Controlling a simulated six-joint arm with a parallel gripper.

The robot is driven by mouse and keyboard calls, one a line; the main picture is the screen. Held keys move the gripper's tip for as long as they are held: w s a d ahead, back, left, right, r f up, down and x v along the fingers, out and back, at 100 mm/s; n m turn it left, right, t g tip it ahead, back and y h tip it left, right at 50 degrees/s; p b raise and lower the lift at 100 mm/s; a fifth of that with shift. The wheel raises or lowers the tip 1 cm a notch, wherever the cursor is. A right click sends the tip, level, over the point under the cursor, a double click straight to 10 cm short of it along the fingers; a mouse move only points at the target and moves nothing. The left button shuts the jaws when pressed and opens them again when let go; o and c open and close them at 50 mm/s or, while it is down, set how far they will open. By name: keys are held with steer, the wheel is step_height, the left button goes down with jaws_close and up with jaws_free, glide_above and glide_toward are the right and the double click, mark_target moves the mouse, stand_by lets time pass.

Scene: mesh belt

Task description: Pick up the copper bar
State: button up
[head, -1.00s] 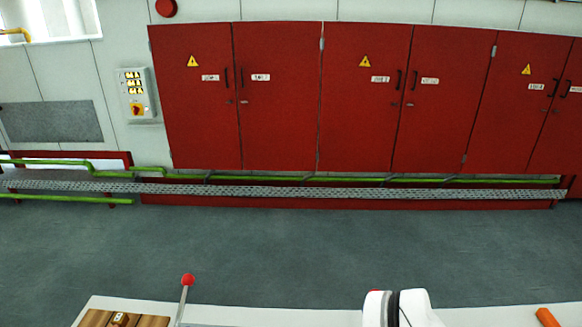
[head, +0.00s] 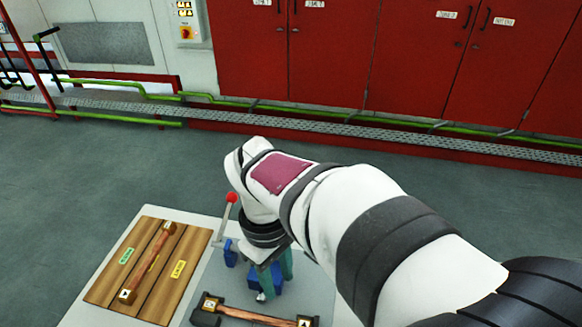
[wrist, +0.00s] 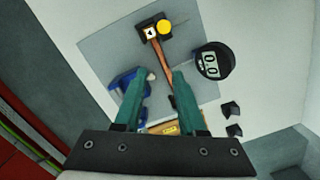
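One copper bar (head: 250,317) lies at the front, with a black end block (head: 207,305) at its left end; it also shows in the wrist view (wrist: 162,58) with a white-marked tag. Another copper bar (head: 150,258) lies slanted on a wooden board (head: 192,245) with coloured labels. My gripper (wrist: 158,73) has teal fingers spread apart, with the first bar running below and between them. The gap looks empty, and I see no contact. In the head view my gripper (head: 273,278) points down beyond that bar, partly hidden by my arm.
A blue fixture (head: 231,252) with a red-knobbed lever (head: 232,198) stands close to my fingers. Red cabinets (head: 420,60) line the back wall; the floor between is clear.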

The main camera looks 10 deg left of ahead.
steer(key=a+f+n, duration=0.3)
steer(key=a+n, duration=0.2)
steer(key=a, duration=0.3)
glide_toward(255, 316)
steer(key=shift+n+t+h, duration=0.3)
steer(key=shift+h, duration=0.1)
steer(key=f, duration=0.6)
steer(key=d+f, duration=0.1)
steer(key=f, duration=0.2)
steer(key=shift+s, duration=0.25)
steer(key=shift+a, duration=0.1)
jaws_close()
